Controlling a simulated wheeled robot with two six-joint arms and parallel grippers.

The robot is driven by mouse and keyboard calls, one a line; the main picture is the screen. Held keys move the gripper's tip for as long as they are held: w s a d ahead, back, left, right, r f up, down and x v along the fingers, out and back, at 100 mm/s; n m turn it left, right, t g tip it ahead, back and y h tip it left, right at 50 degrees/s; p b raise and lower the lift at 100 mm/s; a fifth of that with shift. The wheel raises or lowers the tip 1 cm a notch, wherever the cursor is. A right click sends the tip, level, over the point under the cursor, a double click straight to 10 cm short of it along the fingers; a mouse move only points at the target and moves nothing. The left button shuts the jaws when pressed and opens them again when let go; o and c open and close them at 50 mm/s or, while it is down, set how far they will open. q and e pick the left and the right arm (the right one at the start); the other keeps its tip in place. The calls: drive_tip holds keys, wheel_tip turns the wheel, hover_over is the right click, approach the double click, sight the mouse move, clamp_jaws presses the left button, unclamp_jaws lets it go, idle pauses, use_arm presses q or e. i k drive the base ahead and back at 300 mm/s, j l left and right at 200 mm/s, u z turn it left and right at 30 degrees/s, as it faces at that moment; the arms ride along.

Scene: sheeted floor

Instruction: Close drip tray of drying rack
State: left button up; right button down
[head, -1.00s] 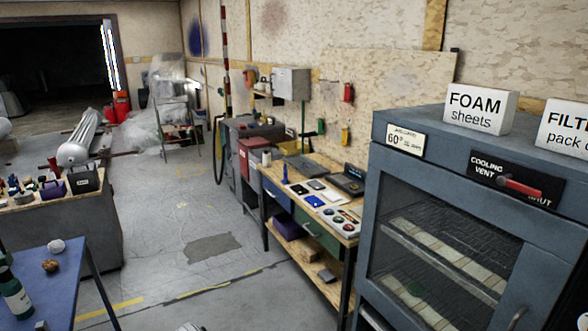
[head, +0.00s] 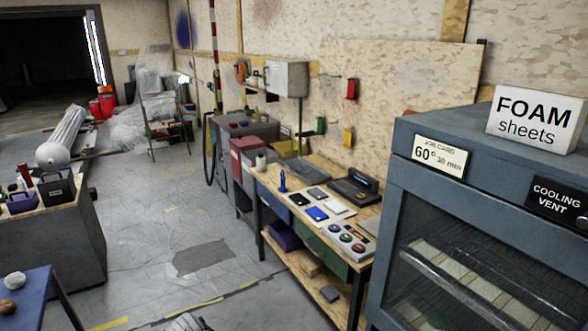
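No drip tray is recognisable in the head view. The grey-blue cabinet (head: 400,185) at the right has a window with wire shelves (head: 460,280) and pale strips behind it. I cannot tell whether it is the drying rack that the task names. Its lower part is cut off by the bottom edge. A small light grey piece with a dark tip shows at the bottom edge, perhaps part of my arm. No gripper fingers can be made out.
A workbench (head: 283,187) with drawers and small items stands left of the cabinet. A blue table (head: 35,305) and a tool-covered bench (head: 80,240) are at the left. Grey floor (head: 145,275) between them is clear. A FOAM sheets sign (head: 535,120) sits on the cabinet.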

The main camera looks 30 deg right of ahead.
sight(310, 174)
drive_tip(key=i+l, duration=0.25)
drive_tip(key=i, duration=0.25)
drive_tip(key=i+l, duration=0.25)
drive_tip(key=i, duration=0.25)
drive_tip(key=i+l, duration=0.3)
drive_tip(key=i, duration=0.2)
drive_tip(key=i+l+z, duration=0.1)
drive_tip(key=i+l, duration=0.15)
drive_tip(key=i, duration=0.25)
drive_tip(key=i+l, duration=0.2)
drive_tip(key=i, duration=0.3)
drive_tip(key=i+l, duration=0.25)
drive_tip(key=i, duration=0.3)
